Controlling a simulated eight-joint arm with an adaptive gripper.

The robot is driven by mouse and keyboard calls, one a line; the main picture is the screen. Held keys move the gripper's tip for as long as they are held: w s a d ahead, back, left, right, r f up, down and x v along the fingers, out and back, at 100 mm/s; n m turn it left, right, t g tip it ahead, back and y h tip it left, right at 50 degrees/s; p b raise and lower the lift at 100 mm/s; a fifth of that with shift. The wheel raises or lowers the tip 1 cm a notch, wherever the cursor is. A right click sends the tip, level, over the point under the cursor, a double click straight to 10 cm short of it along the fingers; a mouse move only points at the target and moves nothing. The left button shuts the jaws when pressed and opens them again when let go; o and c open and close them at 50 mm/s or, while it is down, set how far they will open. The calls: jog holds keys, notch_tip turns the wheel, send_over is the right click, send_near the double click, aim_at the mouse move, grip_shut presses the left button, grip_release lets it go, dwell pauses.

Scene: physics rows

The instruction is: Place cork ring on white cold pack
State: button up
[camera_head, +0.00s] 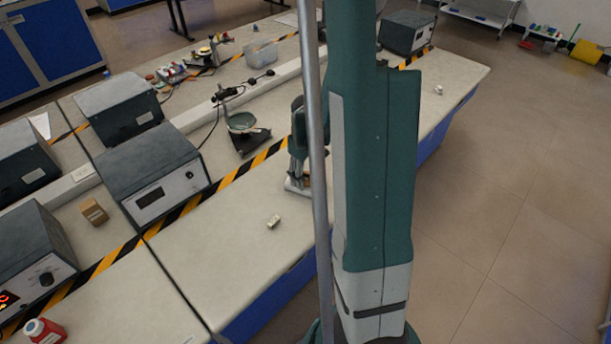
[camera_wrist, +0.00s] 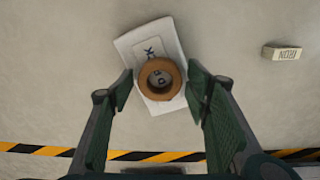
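The cork ring (camera_wrist: 141,84), brown and round with an open centre, lies on the white cold pack (camera_wrist: 133,40) in the wrist view. Dark lettering on the pack shows beside the ring and through its hole. My gripper (camera_wrist: 160,79) is open, with one finger on each side of the ring and a small gap at both sides. In the head view my arm hides most of the ring, and an edge of the pack (camera_head: 291,188) shows below my gripper.
A small pale lettered block (camera_wrist: 282,53) lies on the bench to the right in the wrist view; it also shows in the head view (camera_head: 273,221). Grey instrument boxes (camera_head: 150,172) stand at the left. Yellow-black tape (camera_head: 225,182) crosses the bench. Bare bench surrounds the pack.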

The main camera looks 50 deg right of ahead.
jog(key=shift+r, duration=0.15)
dwell(0.3)
notch_tip(320, 180, up, 12)
jog(key=p, duration=0.1)
jog(key=shift+p, duration=0.35)
dwell(0.4)
jog(key=shift+a, duration=0.1)
dwell(0.6)
jog(key=a+r+t+h, duration=0.1)
jog(key=a+r+t, duration=0.1)
jog(key=a+r, duration=0.55)
jog(key=a+r+t, duration=0.1)
jog(key=a+r, duration=0.4)
jog(key=a, duration=0.5)
jog(key=s+a+r+t, duration=0.2)
jog(key=s+a+r, duration=0.1)
jog(key=a, duration=0.6)
jog(key=s+a+r+t+y, duration=0.1)
jog(key=s+a+r+t, duration=0.1)
jog(key=s+a, duration=0.3)
jog(key=a+r, duration=0.1)
jog(key=a, duration=0.2)
jog(key=shift+s+a+r, duration=0.25)
jog(key=shift+s+a, duration=0.15)
